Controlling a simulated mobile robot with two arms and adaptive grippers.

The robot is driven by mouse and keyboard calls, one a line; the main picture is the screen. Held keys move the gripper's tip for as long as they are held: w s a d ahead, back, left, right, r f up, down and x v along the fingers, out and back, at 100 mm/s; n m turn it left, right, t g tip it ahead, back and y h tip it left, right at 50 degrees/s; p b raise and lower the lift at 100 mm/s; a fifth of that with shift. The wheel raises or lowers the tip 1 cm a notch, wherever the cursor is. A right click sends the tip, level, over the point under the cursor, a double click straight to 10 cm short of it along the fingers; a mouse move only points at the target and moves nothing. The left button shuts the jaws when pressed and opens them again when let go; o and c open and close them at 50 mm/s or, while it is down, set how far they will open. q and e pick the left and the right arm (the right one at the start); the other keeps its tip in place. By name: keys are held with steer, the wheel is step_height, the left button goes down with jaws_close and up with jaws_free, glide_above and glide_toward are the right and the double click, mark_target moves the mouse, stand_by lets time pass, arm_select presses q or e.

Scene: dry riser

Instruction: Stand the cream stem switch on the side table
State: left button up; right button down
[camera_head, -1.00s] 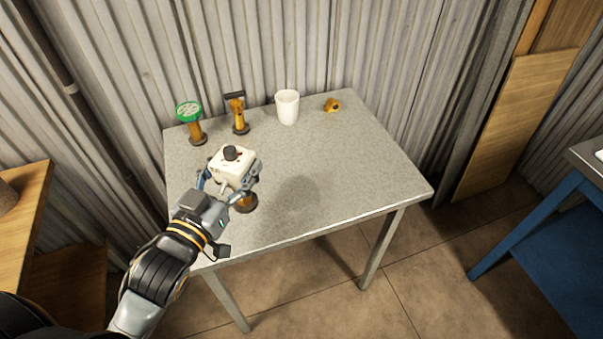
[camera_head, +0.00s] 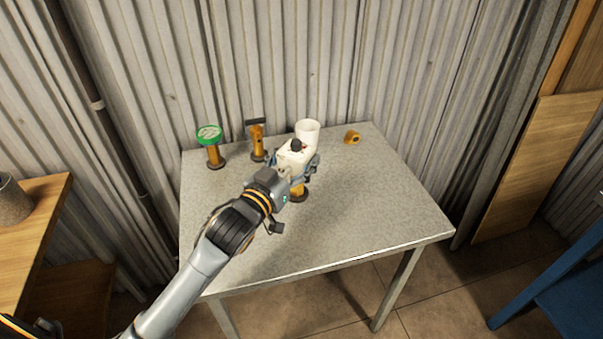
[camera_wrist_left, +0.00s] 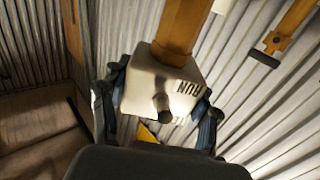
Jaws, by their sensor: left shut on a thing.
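The cream stem switch (camera_head: 294,156) has a boxy cream head with a dark knob, an orange stem and a dark round base. My left gripper (camera_head: 292,164) is shut on its cream head. In the left wrist view the cream head (camera_wrist_left: 160,92) sits between the two fingers (camera_wrist_left: 158,110), with dark lettering on it. The switch looks upright over the side table (camera_head: 340,215), its base at or close to the top; I cannot tell whether it touches. My right gripper is not in view.
A green-topped stem piece (camera_head: 210,140) and an orange stem with a dark bar handle (camera_head: 257,140) stand at the back left. A white cup (camera_head: 308,131) is close behind the switch. A small orange piece (camera_head: 352,137) lies at the back. The front and right are clear.

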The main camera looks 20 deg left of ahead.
arm_select(q)
steer(key=shift+w+d+f, duration=0.2)
steer(key=shift+w+f, duration=0.2)
steer(key=shift+f, duration=0.1)
steer(key=shift+w+d+f, duration=0.15)
steer(key=shift+w+f, duration=0.25)
steer(key=shift+f, duration=0.05)
step_height(320, 180, down, 3)
steer(key=shift+f, duration=0.1)
steer(key=o, duration=1.5)
steer(key=shift+f, duration=0.1)
steer(key=s, duration=0.4)
steer(key=s+a, duration=0.1)
steer(key=s, duration=0.3)
steer(key=s+a+b, duration=0.1)
steer(key=s, duration=0.3)
steer(key=shift+a, duration=0.2)
